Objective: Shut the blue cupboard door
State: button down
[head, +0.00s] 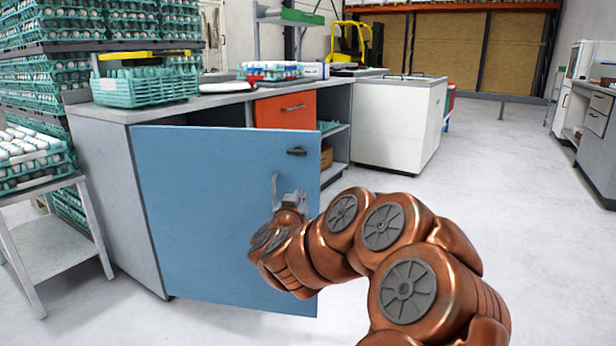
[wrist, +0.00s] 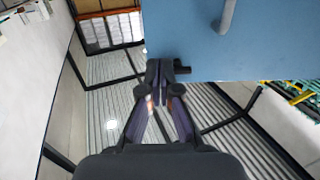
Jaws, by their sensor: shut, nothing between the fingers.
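The blue cupboard door (head: 215,215) stands open, swung out from the counter, with the open interior showing past its right edge. A dark latch (head: 297,151) sits near its upper right edge, and a grey bar handle (head: 275,185) is on its face. My gripper (head: 292,199) is in front of the door near its right side, beside the handle. In the wrist view, my gripper's fingers (wrist: 165,75) are closed together and empty, near the edge of the blue door (wrist: 260,45). The grey handle (wrist: 228,15) is above right of the fingers. Whether the fingers touch the door cannot be told.
The grey counter (head: 220,100) holds a teal crate (head: 145,90) and an egg tray. An orange drawer (head: 285,108) is under it. A metal stand (head: 50,250) with eggs is at left. A white chest (head: 398,120) stands behind right. The floor at right is clear.

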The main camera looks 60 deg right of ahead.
aim_at(309, 175)
jog(key=shift+p+x, duration=6.3)
jog(key=shift+p, duration=2.25)
